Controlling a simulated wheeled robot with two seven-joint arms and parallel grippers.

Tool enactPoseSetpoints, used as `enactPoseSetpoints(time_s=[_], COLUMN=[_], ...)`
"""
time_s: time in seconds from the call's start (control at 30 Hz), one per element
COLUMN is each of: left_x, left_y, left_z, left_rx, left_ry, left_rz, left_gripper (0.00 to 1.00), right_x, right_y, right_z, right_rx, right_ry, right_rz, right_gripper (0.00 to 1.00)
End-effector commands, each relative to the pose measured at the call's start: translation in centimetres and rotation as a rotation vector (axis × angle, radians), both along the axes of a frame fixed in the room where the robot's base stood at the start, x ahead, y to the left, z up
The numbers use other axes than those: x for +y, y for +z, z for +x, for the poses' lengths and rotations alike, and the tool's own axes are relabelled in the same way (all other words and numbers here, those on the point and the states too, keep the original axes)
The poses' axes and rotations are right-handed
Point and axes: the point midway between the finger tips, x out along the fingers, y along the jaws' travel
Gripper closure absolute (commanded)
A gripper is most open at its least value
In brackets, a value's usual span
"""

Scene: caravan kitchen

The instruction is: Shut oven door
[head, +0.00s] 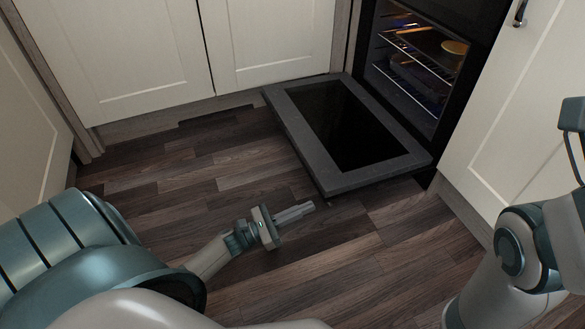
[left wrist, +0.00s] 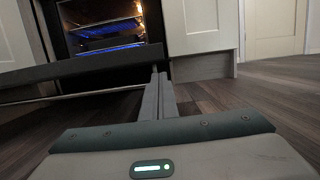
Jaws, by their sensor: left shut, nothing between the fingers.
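The oven door (head: 285,104) is dark grey with a black glass panel. In the head view it is folded down, lying roughly level low over the floor in front of the open oven (head: 405,65). My left gripper (head: 309,206) is shut and empty, low over the floor, just in front of the door's near edge. In the left wrist view, the fingers (left wrist: 159,78) reach to the right end of the door's edge (left wrist: 80,68); I cannot tell whether they touch it. The lit oven interior (left wrist: 100,28) shows behind the door. My right gripper is not clearly in view.
Inside the oven are wire racks (head: 420,55) and a round yellowish item (head: 455,47). Cream cabinets (head: 115,50) line the back, and another cabinet (head: 520,120) stands right of the oven. The wooden floor (head: 200,165) left of the door is clear.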

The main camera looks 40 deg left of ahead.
Motion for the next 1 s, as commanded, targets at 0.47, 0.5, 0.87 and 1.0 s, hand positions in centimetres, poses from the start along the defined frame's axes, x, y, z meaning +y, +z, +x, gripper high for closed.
enactPoseSetpoints(time_s=[0.47, 0.5, 0.87, 1.0], left_x=[-2.0, -2.0, -2.0, -2.0], left_y=[0.8, 0.8, 1.0, 1.3], left_z=[3.4, 3.4, 3.4, 3.3], left_rx=[0.001, 0.001, 0.003, 0.008], left_ry=[0.001, 0.001, 0.001, 0.001], left_rz=[0.000, 0.000, 0.001, 0.004], left_gripper=[1.00, 1.00, 1.00, 1.00], right_x=[-0.1, -0.1, -0.1, -0.1], right_y=[-0.3, -0.2, -0.3, 0.1], right_z=[-0.4, -0.4, -0.3, -0.4], right_rx=[-0.015, -0.015, -0.013, -0.015], right_ry=[0.009, 0.009, 0.006, 0.004], right_rz=[0.007, 0.007, 0.002, 0.004], right_gripper=[0.69, 0.69, 0.69, 0.69])
